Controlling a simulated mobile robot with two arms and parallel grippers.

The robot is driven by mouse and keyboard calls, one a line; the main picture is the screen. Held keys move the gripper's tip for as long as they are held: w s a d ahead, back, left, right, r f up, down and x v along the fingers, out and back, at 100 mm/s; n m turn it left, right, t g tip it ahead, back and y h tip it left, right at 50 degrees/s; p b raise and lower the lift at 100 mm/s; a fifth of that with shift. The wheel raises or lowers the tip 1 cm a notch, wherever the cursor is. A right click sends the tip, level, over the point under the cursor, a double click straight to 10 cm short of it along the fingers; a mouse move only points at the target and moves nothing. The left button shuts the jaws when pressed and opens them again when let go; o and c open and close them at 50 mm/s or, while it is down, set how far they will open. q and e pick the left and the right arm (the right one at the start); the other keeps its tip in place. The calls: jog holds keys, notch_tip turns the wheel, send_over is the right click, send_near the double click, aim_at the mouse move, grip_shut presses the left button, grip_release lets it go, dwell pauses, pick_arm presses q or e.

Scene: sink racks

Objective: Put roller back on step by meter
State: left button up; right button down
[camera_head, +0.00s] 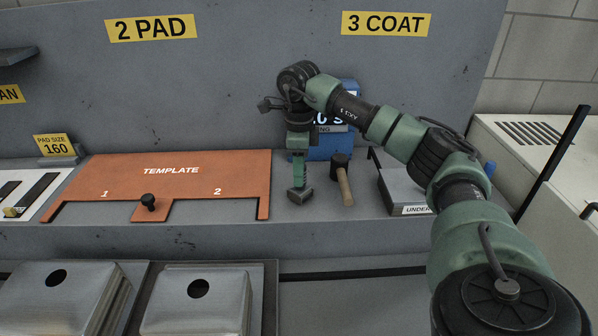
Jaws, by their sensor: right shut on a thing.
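My right gripper (299,152) reaches down over the grey step, in front of the blue meter (348,146). It is shut on an upright tool with a narrow green part and a dark grey head, which I take for the roller (301,196). The head is at the step's surface; I cannot tell whether it touches. The gripper and arm cover the meter's left side and part of its display. My left gripper is not in view.
A black-headed tool with a wooden handle (346,184) is close right of the held tool. The orange template (187,183) is on the left. Two metal sinks (207,315) are below the step.

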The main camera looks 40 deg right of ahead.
jog(key=shift+f, duration=0.3)
jog(key=shift+s, duration=0.1)
jog(key=shift+f, duration=0.15)
jog(key=c, duration=1.1)
grip_release()
jog(key=shift+c, duration=0.2)
notch_tip(320, 180, up, 8)
jog(key=shift+f+b, duration=0.25)
jog(key=shift+b, duration=0.55)
notch_tip(320, 180, up, 5)
jog(key=shift+f+p, duration=0.1)
jog(key=shift+p, duration=0.65)
